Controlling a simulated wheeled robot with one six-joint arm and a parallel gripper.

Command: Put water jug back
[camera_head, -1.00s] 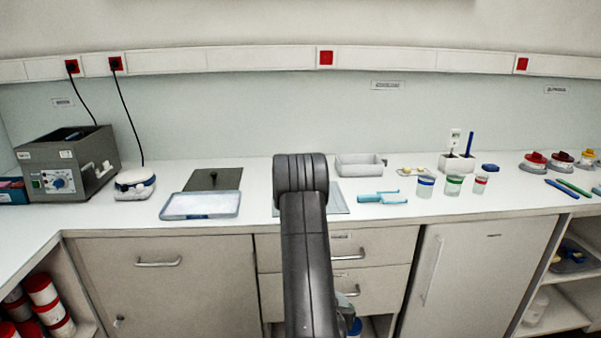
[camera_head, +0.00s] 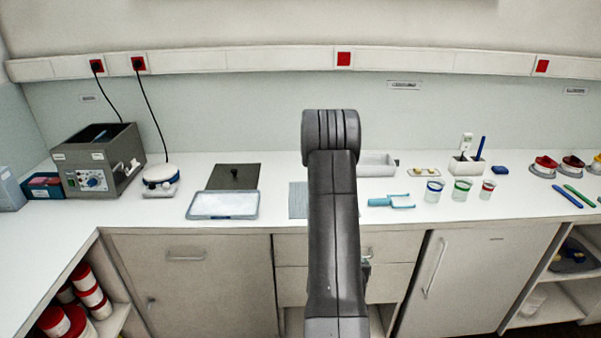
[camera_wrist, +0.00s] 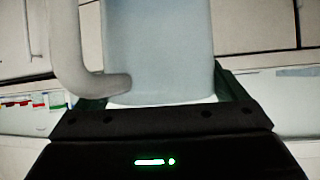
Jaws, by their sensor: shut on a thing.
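The water jug (camera_wrist: 158,50) fills the middle of the wrist view, a pale blue-grey, translucent-looking body with a light grey handle (camera_wrist: 67,50) on its left. My gripper (camera_wrist: 160,97) is shut on the jug, with dark green finger parts showing on both sides of it. The jug's far ends are cut off by the frame or hidden by my gripper. In the head view my arm stands up in the middle and hides my gripper and the jug.
A grey mat (camera_head: 298,203) lies partly behind my arm. The front left counter is clear.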

